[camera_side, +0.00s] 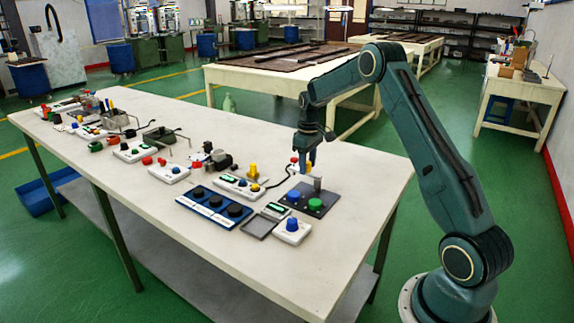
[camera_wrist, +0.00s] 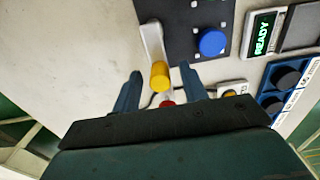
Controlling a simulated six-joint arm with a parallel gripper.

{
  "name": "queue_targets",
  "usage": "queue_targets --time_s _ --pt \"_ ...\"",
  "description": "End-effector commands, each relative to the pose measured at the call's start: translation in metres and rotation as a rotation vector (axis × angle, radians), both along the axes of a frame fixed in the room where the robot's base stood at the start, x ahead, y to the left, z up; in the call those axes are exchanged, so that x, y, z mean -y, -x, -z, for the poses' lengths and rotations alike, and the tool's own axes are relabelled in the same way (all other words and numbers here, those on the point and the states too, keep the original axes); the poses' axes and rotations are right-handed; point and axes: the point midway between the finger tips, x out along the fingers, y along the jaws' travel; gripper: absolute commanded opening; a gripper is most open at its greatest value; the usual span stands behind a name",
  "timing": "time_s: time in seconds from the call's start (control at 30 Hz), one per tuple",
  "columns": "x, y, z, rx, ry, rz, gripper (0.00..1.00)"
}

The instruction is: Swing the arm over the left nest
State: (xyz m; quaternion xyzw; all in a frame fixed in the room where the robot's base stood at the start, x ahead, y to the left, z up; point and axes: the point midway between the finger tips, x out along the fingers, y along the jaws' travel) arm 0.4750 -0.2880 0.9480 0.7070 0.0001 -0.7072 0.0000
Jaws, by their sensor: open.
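A blue panel (camera_side: 190,206) on the table carries three round black nests: a left one (camera_side: 198,191), a middle one (camera_side: 216,201) and a right one (camera_side: 236,210). In the wrist view part of the panel (camera_wrist: 306,76) shows at the right edge, with two black circles; I cannot tell which two. My gripper (camera_side: 309,164) is behind and to the right of the panel in the side view, above the table's far edge and pointing down. In the wrist view my gripper (camera_wrist: 160,80) is open, its fingers spread on either side of a yellow knob (camera_wrist: 160,76).
A dark plate (camera_side: 325,205) with a blue button (camera_side: 293,196), a green button (camera_side: 316,204) and a grey post (camera_side: 317,184) stands near my gripper. A display reading READY (camera_wrist: 262,34) sits beside a grey tray (camera_side: 260,227). Several control boxes fill the table's left side.

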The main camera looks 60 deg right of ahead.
Motion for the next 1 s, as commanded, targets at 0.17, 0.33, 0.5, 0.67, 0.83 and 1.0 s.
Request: queue_targets --time_s 0.17,0.33,0.5,0.67,0.83,1.0 --pt "0.0000 0.0000 0.0010 0.000 0.000 0.000 0.43" --pt "0.0000 0.0000 0.0008 0.000 0.000 0.000 0.29" --pt "0.0000 0.0000 0.0006 0.000 0.000 0.000 0.00" --pt "0.0000 0.0000 0.0004 0.000 0.000 0.000 0.00" --pt "-0.0005 0.0000 0.0003 0.000 0.000 -0.013 0.00" --pt "-0.0022 0.0000 0.0000 0.001 0.001 -0.057 0.00"
